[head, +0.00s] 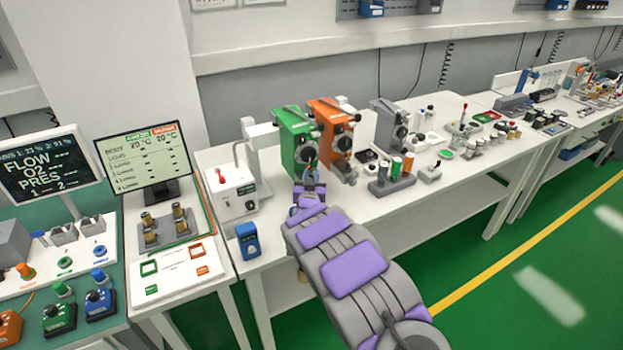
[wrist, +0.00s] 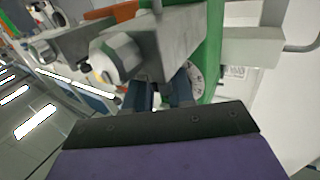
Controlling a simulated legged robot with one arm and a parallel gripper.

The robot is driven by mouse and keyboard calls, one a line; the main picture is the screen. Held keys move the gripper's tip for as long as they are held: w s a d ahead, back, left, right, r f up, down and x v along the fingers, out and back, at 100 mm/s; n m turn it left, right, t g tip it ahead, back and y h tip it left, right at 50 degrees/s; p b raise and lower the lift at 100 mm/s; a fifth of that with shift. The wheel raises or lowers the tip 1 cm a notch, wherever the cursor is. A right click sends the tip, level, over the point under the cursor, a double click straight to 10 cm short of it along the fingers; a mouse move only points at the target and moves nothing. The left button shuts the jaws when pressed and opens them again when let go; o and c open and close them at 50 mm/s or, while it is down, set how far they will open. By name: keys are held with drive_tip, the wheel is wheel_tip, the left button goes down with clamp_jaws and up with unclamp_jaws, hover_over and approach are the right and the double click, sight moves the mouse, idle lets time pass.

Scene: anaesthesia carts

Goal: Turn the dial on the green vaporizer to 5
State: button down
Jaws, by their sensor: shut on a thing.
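The green vaporizer (head: 287,139) stands on the white bench, left of the orange vaporizer (head: 325,117). Its dial (head: 304,153) is on the front face, partly hidden by my gripper (head: 311,167). In the wrist view the green body (wrist: 212,50) runs behind a grey block, and part of a pale dial ring with marks (wrist: 196,80) shows beside my fingers (wrist: 163,92). My gripper is at the front of the green vaporizer, shut on the dial. The fingertips are mostly hidden, and the dial numbers are too small to read.
A grey vaporizer (head: 387,126) stands further right. A white box with a red lever (head: 236,191) and a blue device (head: 248,241) are left of my arm. A grey block with several coloured bottles (head: 390,184) stands to the right. The green floor in front is clear.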

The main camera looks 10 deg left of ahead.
drive_tip(key=shift+a+n+y, duration=0.1)
drive_tip(key=shift+n+y, duration=0.4)
drive_tip(key=shift+y, duration=0.3)
drive_tip(key=c, duration=1.1)
unclamp_jaws()
drive_tip(key=shift+a, duration=0.1)
drive_tip(key=s+d+p, duration=0.2)
drive_tip(key=s, duration=1.5)
drive_tip(key=shift+d+p, duration=0.15)
drive_tip(key=shift+p, duration=0.2)
drive_tip(key=shift+f, duration=0.1)
